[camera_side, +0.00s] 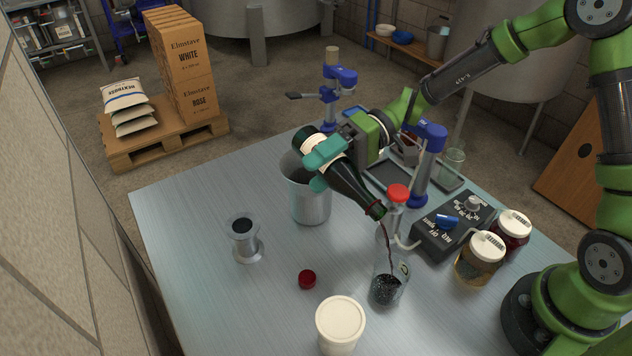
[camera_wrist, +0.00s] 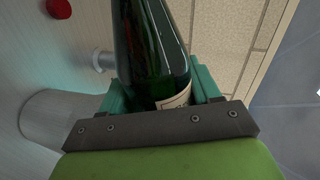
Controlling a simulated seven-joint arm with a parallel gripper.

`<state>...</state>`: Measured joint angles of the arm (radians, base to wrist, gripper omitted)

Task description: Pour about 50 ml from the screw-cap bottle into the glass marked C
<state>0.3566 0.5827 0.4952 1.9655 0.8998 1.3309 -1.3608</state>
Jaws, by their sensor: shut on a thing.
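My gripper (camera_side: 322,166) is shut on a dark green bottle (camera_side: 350,184) with a cream label. The bottle is tilted neck-down to the right. A thin dark red stream runs from its mouth into a clear glass (camera_side: 390,262) standing on the table below. The mouth is above the glass and apart from it. In the wrist view the bottle (camera_wrist: 150,45) lies between my teal fingers (camera_wrist: 160,92). A red cap (camera_side: 307,279) lies loose on the table.
A steel bucket (camera_side: 312,203) stands under the bottle's body. A white-lidded tub (camera_side: 340,322), a black box (camera_side: 450,229), two jars (camera_side: 480,260) and a steel spool-shaped piece (camera_side: 246,244) stand around.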

